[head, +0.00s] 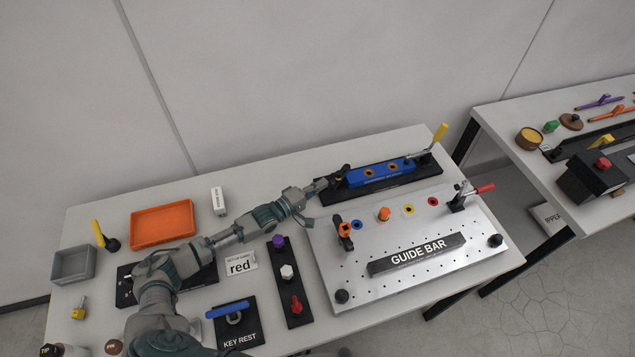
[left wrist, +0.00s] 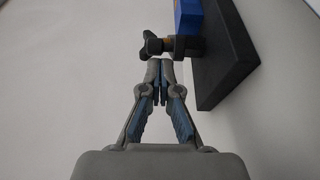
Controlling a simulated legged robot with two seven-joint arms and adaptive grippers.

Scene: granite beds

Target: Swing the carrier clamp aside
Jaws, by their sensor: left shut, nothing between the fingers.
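A blue carrier block (head: 378,172) with orange-ringed holes lies on a black base (head: 413,176) at the back of the table. A small dark clamp with a black knob (head: 342,170) is at its left end; it also shows in the left wrist view (left wrist: 153,46). A toggle clamp with a yellow handle (head: 440,133) stands at the right end, its handle raised. I cannot tell which is called the carrier clamp. My left gripper (head: 326,183) is shut and empty, its fingertips (left wrist: 160,66) just short of the dark clamp; contact is unclear.
A silver plate (head: 345,270) in front carries the GUIDE BAR (head: 416,254), an orange-knobbed clamp (head: 344,231) and a red-handled clamp (head: 477,190). An orange tray (head: 162,224) and grey bin (head: 73,264) stand left. A second table (head: 492,113) is right.

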